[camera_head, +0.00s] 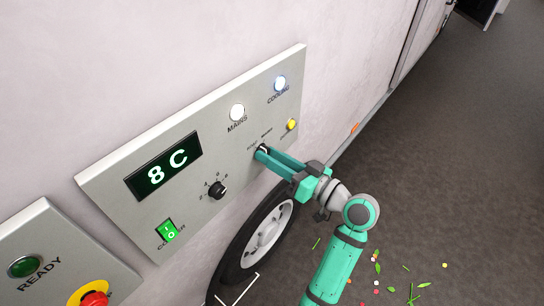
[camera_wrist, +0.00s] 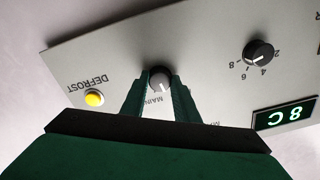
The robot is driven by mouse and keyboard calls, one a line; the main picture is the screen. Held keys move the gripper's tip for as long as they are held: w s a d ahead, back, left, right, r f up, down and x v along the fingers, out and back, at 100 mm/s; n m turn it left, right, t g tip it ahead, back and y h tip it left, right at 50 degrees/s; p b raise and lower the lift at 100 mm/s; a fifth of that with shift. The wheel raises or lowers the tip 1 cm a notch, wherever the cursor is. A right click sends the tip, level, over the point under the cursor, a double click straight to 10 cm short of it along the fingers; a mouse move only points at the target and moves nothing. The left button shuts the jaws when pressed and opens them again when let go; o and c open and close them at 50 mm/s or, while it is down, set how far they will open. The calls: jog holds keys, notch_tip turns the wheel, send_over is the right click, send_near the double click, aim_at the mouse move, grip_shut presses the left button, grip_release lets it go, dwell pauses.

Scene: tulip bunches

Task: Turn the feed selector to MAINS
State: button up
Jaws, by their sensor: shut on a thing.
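The feed selector (camera_wrist: 160,77) is a small dark knob with a pale face on the grey control panel (camera_head: 110,190). In the wrist view, which shows the panel upside down, it sits between my green fingertips. A label starting "MAIN" shows just below it, partly hidden by my fingers. My gripper (camera_head: 262,153) is shut on the knob, a finger on each side; it also shows in the wrist view (camera_wrist: 161,90). In the head view my fingers mostly hide the knob. The exact pointer direction is hard to tell. The MAINS lamp (camera_head: 237,112) glows white.
The COOLING lamp (camera_head: 280,83) is lit. The yellow DEFROST button (camera_head: 291,124) and numbered dial (camera_head: 217,189) flank the selector. The display (camera_head: 164,165) reads 8 C. A green rocker switch (camera_head: 167,231) sits lower left. A wheel (camera_head: 264,240) is below the panel.

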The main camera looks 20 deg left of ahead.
jog(key=m, duration=0.8)
jog(key=shift+m, duration=0.6)
jog(key=o, duration=1.1)
jog(key=shift+c, duration=0.2)
jog(key=v, duration=1)
jog(key=shift+d, duration=0.4)
jog(key=shift+s, duration=0.15)
